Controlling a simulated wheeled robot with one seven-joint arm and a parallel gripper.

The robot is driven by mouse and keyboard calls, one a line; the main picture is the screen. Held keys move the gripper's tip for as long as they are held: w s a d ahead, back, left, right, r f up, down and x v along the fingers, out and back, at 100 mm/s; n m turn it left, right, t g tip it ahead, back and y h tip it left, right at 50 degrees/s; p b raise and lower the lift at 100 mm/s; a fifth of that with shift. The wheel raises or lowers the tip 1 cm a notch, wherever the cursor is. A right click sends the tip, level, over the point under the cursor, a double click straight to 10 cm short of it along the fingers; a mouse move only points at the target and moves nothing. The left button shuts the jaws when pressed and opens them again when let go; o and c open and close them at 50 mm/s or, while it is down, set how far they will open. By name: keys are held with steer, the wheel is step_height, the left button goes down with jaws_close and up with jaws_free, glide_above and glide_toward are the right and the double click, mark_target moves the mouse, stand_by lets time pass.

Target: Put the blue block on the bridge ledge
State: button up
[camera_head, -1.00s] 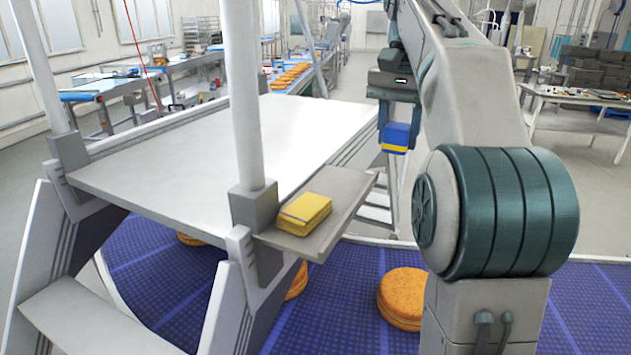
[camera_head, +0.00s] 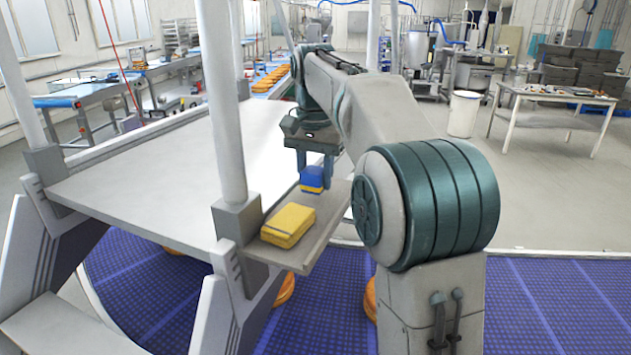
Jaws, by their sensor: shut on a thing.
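The blue block (camera_head: 311,181) is held low in my gripper (camera_head: 315,167), which is shut on it. The block appears over the far part of the bridge ledge (camera_head: 322,226), a narrow grey shelf on the right side of the bridge. I cannot tell whether the block touches the ledge or hangs just above it. My arm hides part of the ledge's right side.
A yellow pack (camera_head: 288,224) lies on the near part of the ledge. A white post (camera_head: 225,110) rises beside it. The wide bridge deck (camera_head: 150,190) is bare. A blue belt (camera_head: 310,300) with round orange-brown items runs below.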

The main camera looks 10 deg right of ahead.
mark_target(316, 169)
steer(key=shift+f, duration=1.1)
steer(key=o, duration=1.2)
steer(key=shift+c, duration=0.2)
step_height(316, 169, up, 12)
steer(key=shift+r, duration=0.1)
steer(key=shift+d, duration=0.1)
